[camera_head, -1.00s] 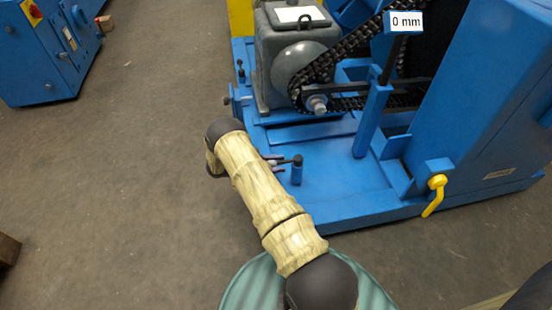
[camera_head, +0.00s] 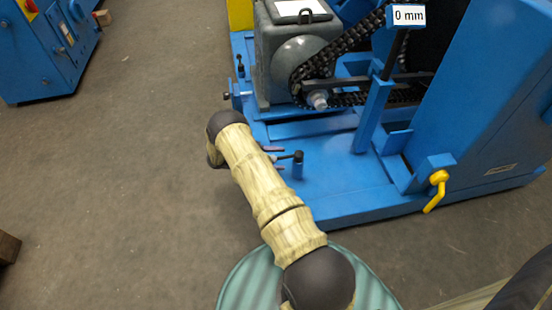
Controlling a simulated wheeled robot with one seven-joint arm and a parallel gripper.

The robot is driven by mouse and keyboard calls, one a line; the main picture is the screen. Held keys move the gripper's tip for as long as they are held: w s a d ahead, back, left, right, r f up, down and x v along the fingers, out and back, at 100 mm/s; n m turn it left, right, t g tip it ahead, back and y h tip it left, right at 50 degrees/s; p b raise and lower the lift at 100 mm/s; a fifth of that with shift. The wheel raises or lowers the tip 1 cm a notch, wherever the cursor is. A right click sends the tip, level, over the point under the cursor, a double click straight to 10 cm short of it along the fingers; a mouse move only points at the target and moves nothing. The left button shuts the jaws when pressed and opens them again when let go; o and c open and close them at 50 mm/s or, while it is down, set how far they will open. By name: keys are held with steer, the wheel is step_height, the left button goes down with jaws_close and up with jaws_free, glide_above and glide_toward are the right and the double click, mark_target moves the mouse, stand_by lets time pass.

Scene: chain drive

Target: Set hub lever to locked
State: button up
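A small lever with a dark rod and black knob (camera_head: 298,156) stands on a short blue post (camera_head: 297,171) on the blue machine base. I take it for the hub lever, but no label on it can be read. Two thin dark fingertips of my gripper (camera_head: 277,158) show past my forearm, at the left end of the lever's rod. They stand apart, one on either side of the rod as seen here. Whether they touch it cannot be told. The rest of my gripper is hidden behind my arm.
A yellow handle (camera_head: 437,190) hangs on the blue housing at right. A black chain (camera_head: 345,50) runs beside the grey gearbox (camera_head: 283,70). A sign (camera_head: 409,16) reads "0 mm". Another blue machine (camera_head: 45,55) stands at far left. Floor between is clear.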

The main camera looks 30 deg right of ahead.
steer(key=b+v, duration=0.5)
steer(key=v, duration=1.2)
steer(key=shift+w+a+b, duration=0.15)
steer(key=shift+w+b, duration=0.05)
steer(key=shift+b, duration=0.1)
stand_by(0.7)
